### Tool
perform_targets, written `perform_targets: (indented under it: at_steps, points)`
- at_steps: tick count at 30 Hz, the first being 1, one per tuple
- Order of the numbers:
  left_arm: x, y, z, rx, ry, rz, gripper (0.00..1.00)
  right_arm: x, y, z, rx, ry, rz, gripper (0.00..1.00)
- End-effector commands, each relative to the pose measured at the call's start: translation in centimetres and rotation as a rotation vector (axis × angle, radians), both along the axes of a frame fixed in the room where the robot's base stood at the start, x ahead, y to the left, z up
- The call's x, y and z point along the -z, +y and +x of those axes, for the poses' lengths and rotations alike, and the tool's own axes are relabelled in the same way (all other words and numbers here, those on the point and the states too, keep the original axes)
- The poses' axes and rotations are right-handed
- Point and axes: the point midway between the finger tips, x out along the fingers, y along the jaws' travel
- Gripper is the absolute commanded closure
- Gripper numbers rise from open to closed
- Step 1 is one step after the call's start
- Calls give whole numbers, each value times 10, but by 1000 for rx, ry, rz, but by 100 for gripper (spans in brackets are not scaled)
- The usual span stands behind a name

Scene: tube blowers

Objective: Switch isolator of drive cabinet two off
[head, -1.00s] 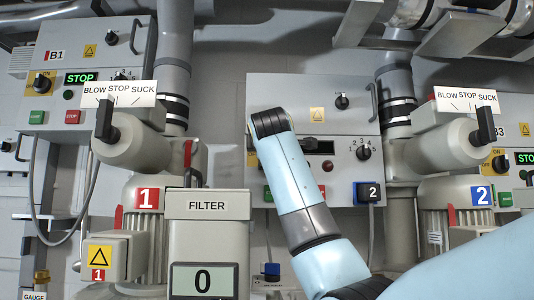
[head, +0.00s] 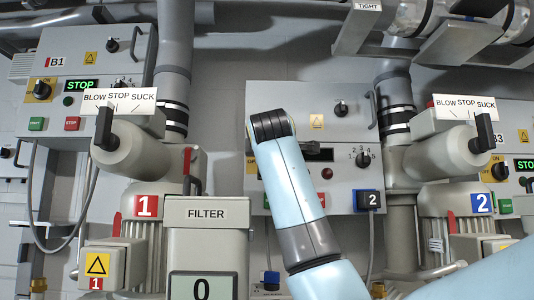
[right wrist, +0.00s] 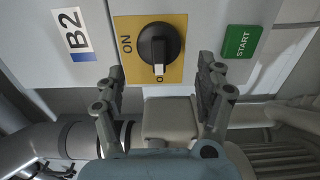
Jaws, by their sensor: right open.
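Drive cabinet two (head: 290,97) is the grey box at the middle of the head view, and its B2 label (right wrist: 74,36) shows in the right wrist view. Its isolator is a black knob (right wrist: 158,46) on a yellow plate (right wrist: 187,24). In the head view my right arm hides the gripper and most of the isolator. My left gripper is not in view.
The cabinet's display (head: 318,152) is dark. A green START button (right wrist: 240,41) is right of the knob in the wrist view. Cabinet B1 (head: 105,50) shows a lit STOP display. Blower 1 (head: 147,206), the filter box (head: 206,235) and blower 2 (head: 455,199) stand around my arm.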

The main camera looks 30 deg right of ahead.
Motion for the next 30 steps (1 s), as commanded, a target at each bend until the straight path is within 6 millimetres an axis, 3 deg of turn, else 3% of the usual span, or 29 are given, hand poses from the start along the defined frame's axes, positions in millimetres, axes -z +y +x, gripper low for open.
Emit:
perform_targets:
  at_steps: [6,12,30]
  points:
    - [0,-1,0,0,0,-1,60,0,28,-42,-4,-3,3,28]
    - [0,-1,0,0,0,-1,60,0,43,-68,-3,-1,2,28]
    - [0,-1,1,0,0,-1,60,0,47,-75,0,0,0,28]
